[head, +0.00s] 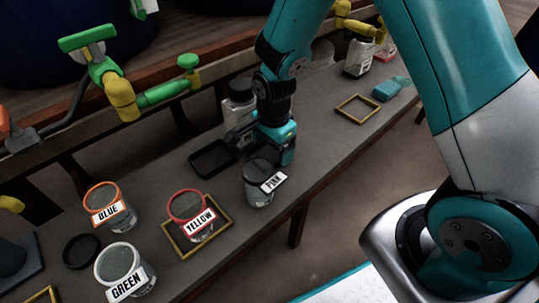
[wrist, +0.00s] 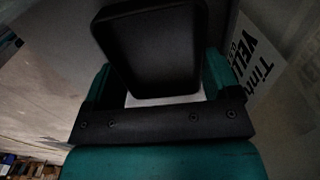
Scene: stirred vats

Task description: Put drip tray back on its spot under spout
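The drip tray (head: 213,158) is a small black square tray low over the grey bench, just left of my gripper (head: 252,137). Whether it rests on the bench is unclear. In the wrist view the black tray (wrist: 150,45) fills most of the gap between the two teal fingers of my gripper (wrist: 160,75). The fingers lie close along its sides; contact is not clear. A green and yellow tap (head: 120,95) with a green spout arm hangs over the bench at left. An empty yellow frame (head: 358,96) lies flat at the right, near another yellow tap (head: 352,22).
A jar marked PINK (head: 258,190) stands close in front of my gripper, and a bottle (head: 238,107) right behind it. Jars marked YELLOW (head: 199,226), BLUE (head: 107,214) and GREEN (head: 122,274) stand at left. YELLOW is inside a yellow frame. A teal sponge-like block (head: 386,91) lies right.

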